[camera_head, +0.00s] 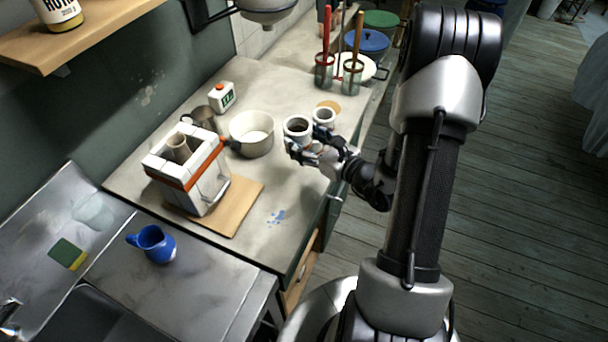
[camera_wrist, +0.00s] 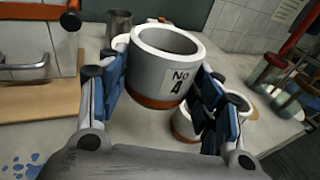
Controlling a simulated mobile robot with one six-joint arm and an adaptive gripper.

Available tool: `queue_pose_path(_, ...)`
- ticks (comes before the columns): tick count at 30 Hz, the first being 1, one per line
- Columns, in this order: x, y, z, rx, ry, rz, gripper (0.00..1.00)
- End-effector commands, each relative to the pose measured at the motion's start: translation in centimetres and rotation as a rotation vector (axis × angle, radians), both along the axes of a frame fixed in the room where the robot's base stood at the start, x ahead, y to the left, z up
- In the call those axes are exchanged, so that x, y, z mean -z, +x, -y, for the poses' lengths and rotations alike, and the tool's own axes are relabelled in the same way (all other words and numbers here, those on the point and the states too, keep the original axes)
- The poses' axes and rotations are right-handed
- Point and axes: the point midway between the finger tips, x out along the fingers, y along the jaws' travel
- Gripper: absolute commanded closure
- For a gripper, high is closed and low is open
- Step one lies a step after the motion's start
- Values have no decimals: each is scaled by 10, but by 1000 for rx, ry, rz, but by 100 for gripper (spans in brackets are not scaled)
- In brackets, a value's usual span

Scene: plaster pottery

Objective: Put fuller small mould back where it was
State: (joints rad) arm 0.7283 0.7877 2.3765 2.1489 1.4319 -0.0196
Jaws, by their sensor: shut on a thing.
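My gripper (camera_wrist: 160,100) is shut on a small white round mould (camera_wrist: 168,66) with a "No 4" label and an orange-brown band at its base. The mould is upright between the blue-padded fingers. In the wrist view it seems raised above the worktop; its fill level is unclear. In the head view my gripper (camera_head: 318,150) is at the worktop's right side, and a white mould with a dark inside (camera_head: 298,122) shows at its fingers. Another small white mould (camera_head: 324,114) stands just beyond. The wrist view shows two others behind the held one, one low (camera_wrist: 184,124) and one right (camera_wrist: 238,104).
A white bowl-like pot (camera_head: 252,134) and a metal jug (camera_head: 204,116) stand left of the moulds. A strapped white block mould (camera_head: 190,172) sits on a wooden board (camera_head: 236,212). Tools in jars (camera_head: 324,70) stand at the back. The worktop's front is mostly clear.

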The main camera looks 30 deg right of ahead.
Motion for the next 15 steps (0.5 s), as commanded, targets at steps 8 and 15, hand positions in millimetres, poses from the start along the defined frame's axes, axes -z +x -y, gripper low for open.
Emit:
queue_pose_path(8, 67, 0, -1, -1, 1, 1, 76)
queue_pose_path(15, 83, 0, 0, -1, 0, 2, 76)
